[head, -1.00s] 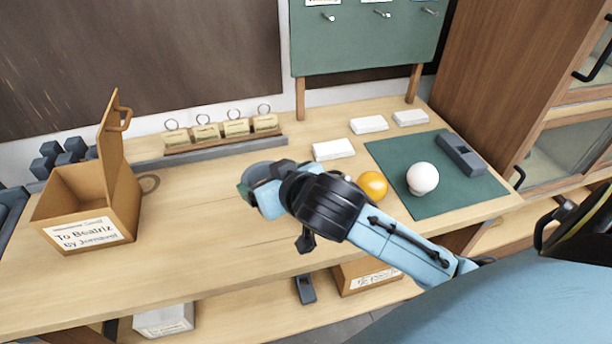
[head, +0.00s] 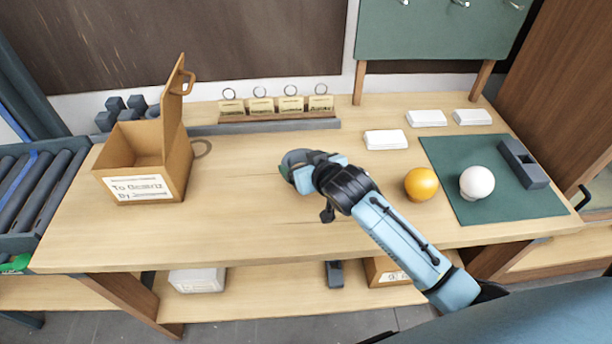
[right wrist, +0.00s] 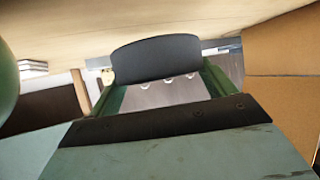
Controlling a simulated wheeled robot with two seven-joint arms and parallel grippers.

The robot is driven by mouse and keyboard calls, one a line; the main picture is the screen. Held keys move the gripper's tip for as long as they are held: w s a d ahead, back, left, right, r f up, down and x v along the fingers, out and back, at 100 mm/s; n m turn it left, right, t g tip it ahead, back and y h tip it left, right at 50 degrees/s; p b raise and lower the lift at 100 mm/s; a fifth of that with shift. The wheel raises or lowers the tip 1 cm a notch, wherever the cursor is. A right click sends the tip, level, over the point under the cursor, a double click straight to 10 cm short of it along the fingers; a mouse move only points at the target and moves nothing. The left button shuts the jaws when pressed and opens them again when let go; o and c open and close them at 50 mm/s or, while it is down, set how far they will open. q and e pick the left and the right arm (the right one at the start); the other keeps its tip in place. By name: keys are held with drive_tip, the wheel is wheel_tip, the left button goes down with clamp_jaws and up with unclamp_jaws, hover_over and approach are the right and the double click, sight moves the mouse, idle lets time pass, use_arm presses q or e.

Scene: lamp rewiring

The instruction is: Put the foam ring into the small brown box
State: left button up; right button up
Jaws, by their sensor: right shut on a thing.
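The small brown box (head: 180,160) stands open on the left part of the bench, its lid raised at the right side and a paper label on its front. My right gripper (head: 302,170) is above the middle of the bench, to the right of the box and apart from it. It is shut on a dark grey curved piece, the foam ring (head: 293,158), which sticks out at the fingertips. In the right wrist view the foam ring (right wrist: 157,58) sits between the green fingers; part of it is hidden. My left gripper is not in view.
A tag rack (head: 277,117) stands behind. An orange ball (head: 421,184) and a white bulb (head: 477,182) are right, the bulb on a green mat (head: 510,209). A roller conveyor (head: 35,190) is at left. The bench between box and gripper is clear.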

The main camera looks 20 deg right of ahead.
drive_tip(key=shift+f+b, duration=0.35)
drive_tip(key=shift+f, duration=1.55)
drive_tip(key=shift+f, duration=0.15)
drive_tip(key=o, duration=0.8)
